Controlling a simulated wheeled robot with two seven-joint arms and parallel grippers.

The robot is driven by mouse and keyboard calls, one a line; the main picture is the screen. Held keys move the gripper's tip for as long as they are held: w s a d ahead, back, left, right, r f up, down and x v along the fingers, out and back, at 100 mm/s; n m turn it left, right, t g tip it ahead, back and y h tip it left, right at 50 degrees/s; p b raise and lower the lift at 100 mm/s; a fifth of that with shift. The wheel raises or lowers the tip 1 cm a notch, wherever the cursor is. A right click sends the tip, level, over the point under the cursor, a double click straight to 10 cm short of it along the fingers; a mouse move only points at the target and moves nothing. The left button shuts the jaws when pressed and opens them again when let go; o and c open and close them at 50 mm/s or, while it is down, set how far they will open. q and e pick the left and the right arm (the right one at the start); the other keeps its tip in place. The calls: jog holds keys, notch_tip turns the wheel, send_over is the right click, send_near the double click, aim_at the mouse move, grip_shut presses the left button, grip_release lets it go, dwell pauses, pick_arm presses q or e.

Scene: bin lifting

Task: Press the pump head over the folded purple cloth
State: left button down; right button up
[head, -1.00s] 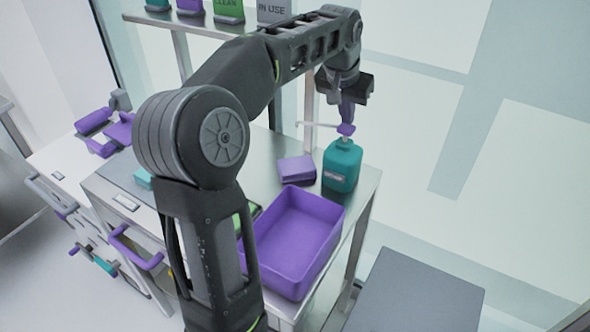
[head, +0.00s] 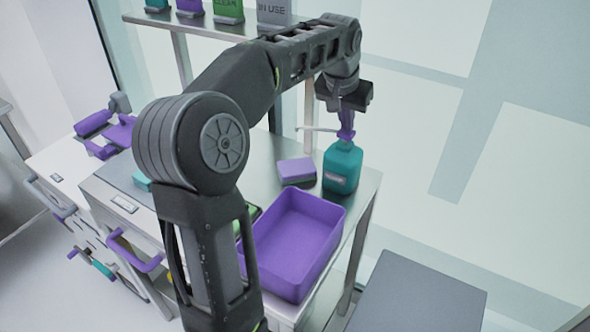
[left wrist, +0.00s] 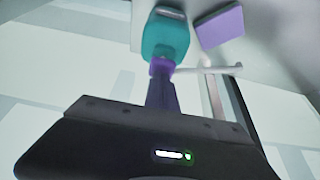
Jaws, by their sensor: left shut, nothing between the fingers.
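A teal pump bottle (head: 342,168) stands upright near the far right corner of the steel table. Its pale spout (head: 318,129) points left toward the folded purple cloth (head: 296,170), which lies on the table. My left gripper (head: 346,133) is shut and empty, pointing down, with its purple fingertips at the top of the bottle, and seems to touch the pump head. In the left wrist view the fingers (left wrist: 161,68) meet the top of the teal bottle (left wrist: 165,36), and the cloth (left wrist: 219,25) lies beside it. My right gripper is not in view.
A purple bin (head: 293,243) sits on the table in front of the bottle and cloth. A shelf (head: 185,22) with small labelled bins is at the back. A grey box-like surface (head: 418,292) is at lower right.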

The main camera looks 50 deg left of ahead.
pick_arm(q)
jog(key=shift+r+p, duration=0.75)
jog(key=shift+r, duration=0.25)
notch_tip(320, 180, up, 6)
jog(key=p, duration=0.5)
dwell(0.6)
